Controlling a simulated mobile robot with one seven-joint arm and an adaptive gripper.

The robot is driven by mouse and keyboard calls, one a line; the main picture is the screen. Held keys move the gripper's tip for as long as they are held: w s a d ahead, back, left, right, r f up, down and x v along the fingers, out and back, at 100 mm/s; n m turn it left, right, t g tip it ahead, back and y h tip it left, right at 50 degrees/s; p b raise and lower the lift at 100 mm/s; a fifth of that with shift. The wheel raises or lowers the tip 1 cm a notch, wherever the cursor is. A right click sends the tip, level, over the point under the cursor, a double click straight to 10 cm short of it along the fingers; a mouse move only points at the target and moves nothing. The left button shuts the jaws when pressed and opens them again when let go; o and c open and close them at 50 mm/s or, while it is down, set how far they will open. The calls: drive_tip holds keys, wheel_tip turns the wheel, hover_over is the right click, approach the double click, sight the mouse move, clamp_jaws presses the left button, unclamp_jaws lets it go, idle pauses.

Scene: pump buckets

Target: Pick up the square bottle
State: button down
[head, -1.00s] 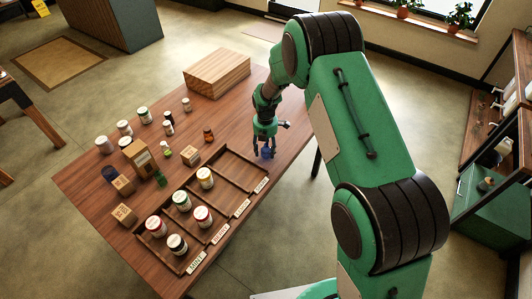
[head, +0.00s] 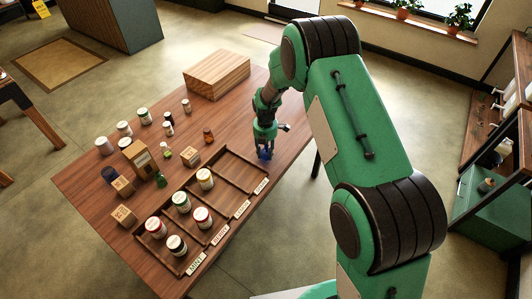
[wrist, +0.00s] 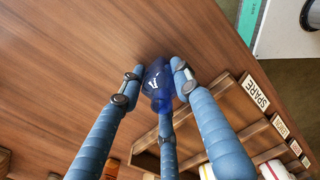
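A dark blue, glassy bottle (wrist: 157,88) with pale lettering stands on the wooden table, just beyond the tray's empty end; it also shows in the head view (head: 265,154). It looks squarish, but its full shape is partly hidden by my fingers. My three-fingered gripper (wrist: 157,75) is around it, pointing down, one finger on each side and the third on the tray side. A narrow gap shows between the left fingertip and the bottle; contact by the other fingers cannot be told. In the head view my gripper (head: 265,150) is low over the table.
A compartmented tray (head: 238,170) with several labelled jars lies beside the bottle; its SPARE end is nearest. Several jars, small bottles and cardboard boxes (head: 138,156) stand to the left. A wooden box (head: 217,73) sits at the back.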

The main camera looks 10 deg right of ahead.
sight(266, 147)
drive_tip(key=shift+r, duration=0.1)
drive_tip(key=shift+r, duration=0.5)
drive_tip(key=r, duration=0.1)
drive_tip(key=r+p, duration=0.1)
drive_tip(key=shift+s+r, duration=0.25)
drive_tip(key=shift+r, duration=0.05)
drive_tip(key=s+d+r+p, duration=0.1)
drive_tip(key=s, duration=1.4)
drive_tip(key=shift+s+d+p, duration=0.2)
drive_tip(key=shift+d+p, duration=0.1)
drive_tip(key=shift+p, duration=0.1)
drive_tip(key=shift+w+r, duration=0.1)
drive_tip(key=w+d, duration=0.2)
drive_tip(key=w, duration=0.4)
drive_tip(key=w+d, duration=0.3)
drive_tip(key=w, duration=0.3)
drive_tip(key=w+d, duration=0.2)
drive_tip(key=w, duration=0.4)
drive_tip(key=shift+d+r, duration=0.15)
drive_tip(key=shift+d, duration=0.05)
drive_tip(key=w, duration=0.5)
drive_tip(key=w+f+b, duration=0.1)
drive_tip(key=w, duration=0.9)
drive_tip(key=shift+d+f+b, duration=0.15)
drive_tip(key=shift+f+b, duration=0.05)
drive_tip(key=shift+b, duration=0.2)
drive_tip(key=shift+w, duration=0.15)
